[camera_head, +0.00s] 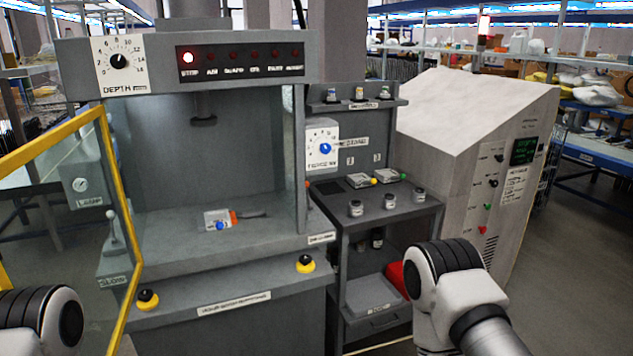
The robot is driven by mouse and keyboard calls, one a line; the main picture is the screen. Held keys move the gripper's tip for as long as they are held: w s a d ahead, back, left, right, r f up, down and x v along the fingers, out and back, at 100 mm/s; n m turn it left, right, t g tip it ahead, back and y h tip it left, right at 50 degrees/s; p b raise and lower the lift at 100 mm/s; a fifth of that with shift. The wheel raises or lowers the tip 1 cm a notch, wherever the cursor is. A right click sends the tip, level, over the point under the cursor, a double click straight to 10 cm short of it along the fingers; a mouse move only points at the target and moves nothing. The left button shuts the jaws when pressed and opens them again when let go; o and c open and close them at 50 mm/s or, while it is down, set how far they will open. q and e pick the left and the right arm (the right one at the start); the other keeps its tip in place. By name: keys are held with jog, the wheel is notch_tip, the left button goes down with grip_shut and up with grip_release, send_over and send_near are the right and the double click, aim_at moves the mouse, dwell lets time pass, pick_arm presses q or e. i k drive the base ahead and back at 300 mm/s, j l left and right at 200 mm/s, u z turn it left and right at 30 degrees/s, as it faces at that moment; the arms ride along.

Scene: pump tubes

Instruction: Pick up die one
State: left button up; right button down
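A small grey block with a blue knob and an orange part (217,219) lies on the bed inside the press (200,185). Two more small blocks lie on the side stand's upper shelf, one with a yellow knob (359,180) and one beside it with a green part (387,175). Small number plates seem to stand behind these two, but I cannot read them. I cannot tell for certain which block is die one. Only links of my two arms show, at the lower left and lower right. Neither gripper is in view.
A yellow-framed clear guard door (118,205) stands open at the press's left. Two yellow-and-black buttons (305,264) sit on its front ledge.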

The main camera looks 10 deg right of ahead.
aim_at(219, 220)
jog(key=i+l+u, duration=0.1)
jog(key=i+l, duration=0.15)
jog(key=i+l+u, duration=0.1)
jog(key=l, duration=0.25)
jog(key=i+l+u, duration=0.15)
jog(key=i+l, duration=0.15)
jog(key=i+l+u, duration=0.1)
jog(key=i+l, duration=0.15)
jog(key=i+l+u, duration=0.1)
jog(key=l, duration=0.35)
jog(key=i+l+u, duration=0.1)
jog(key=i+l, duration=0.15)
jog(key=l, duration=0.15)
